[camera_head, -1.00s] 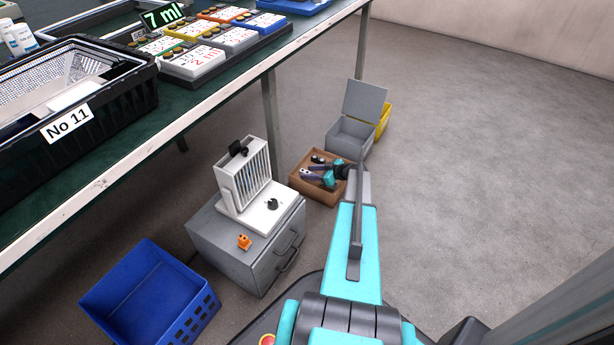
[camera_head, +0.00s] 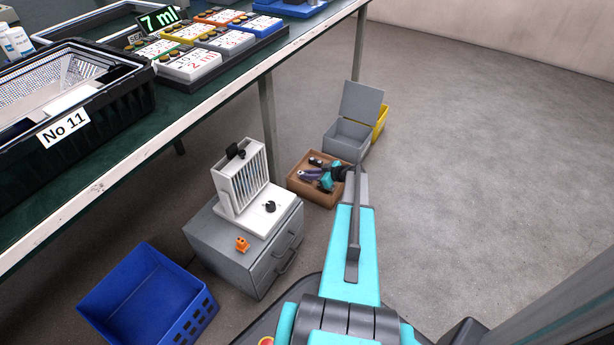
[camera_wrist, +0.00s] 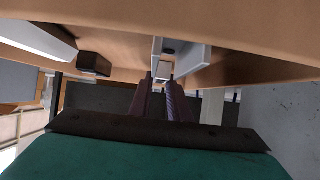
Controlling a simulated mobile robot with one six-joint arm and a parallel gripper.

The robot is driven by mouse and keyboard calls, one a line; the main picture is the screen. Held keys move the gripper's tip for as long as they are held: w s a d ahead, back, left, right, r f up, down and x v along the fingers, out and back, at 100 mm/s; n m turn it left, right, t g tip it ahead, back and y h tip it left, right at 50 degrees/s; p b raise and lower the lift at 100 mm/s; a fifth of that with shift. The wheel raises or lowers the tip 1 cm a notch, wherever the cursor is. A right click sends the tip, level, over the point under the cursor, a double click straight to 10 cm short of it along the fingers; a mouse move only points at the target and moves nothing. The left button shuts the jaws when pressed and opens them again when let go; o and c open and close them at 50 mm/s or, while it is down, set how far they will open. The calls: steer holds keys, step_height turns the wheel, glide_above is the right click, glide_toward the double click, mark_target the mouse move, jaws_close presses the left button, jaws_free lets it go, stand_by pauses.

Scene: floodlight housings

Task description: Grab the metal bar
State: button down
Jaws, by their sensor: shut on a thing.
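The wooden-brown box (camera_head: 328,197) stands on the floor beyond the grey drawer unit. My gripper (camera_head: 306,175) reaches down into it at the end of my teal arm. In the wrist view my gripper (camera_wrist: 163,80) points at a pale grey metal piece with a dark hole, which looks like the metal bar (camera_wrist: 197,57). The fingers are shut on it at their tips; the exact contact is hard to make out. A small dark block (camera_wrist: 94,65) lies to the left of the fingers in the wrist view.
An open grey bin (camera_head: 345,140) and yellow bin (camera_head: 381,122) stand behind the box. The workbench (camera_head: 200,113) overhangs at left; floor at right is clear.

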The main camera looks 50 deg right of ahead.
steer(key=shift+r+p, duration=0.75)
steer(key=shift+r, duration=0.75)
steer(key=s+d+p, duration=0.1)
steer(key=s+d, duration=0.1)
steer(key=d, duration=0.2)
steer(key=s+d+r+p, duration=0.1)
steer(key=s+d, duration=0.1)
steer(key=d, duration=0.2)
steer(key=s+d+p, duration=0.1)
steer(key=s+d, duration=0.2)
steer(key=d, duration=0.1)
steer(key=shift+d+r+p, duration=0.25)
steer(key=shift+r+p, duration=0.1)
steer(key=shift+s+d+r, duration=0.15)
steer(key=shift+s+d, duration=0.35)
steer(key=shift+d, duration=0.15)
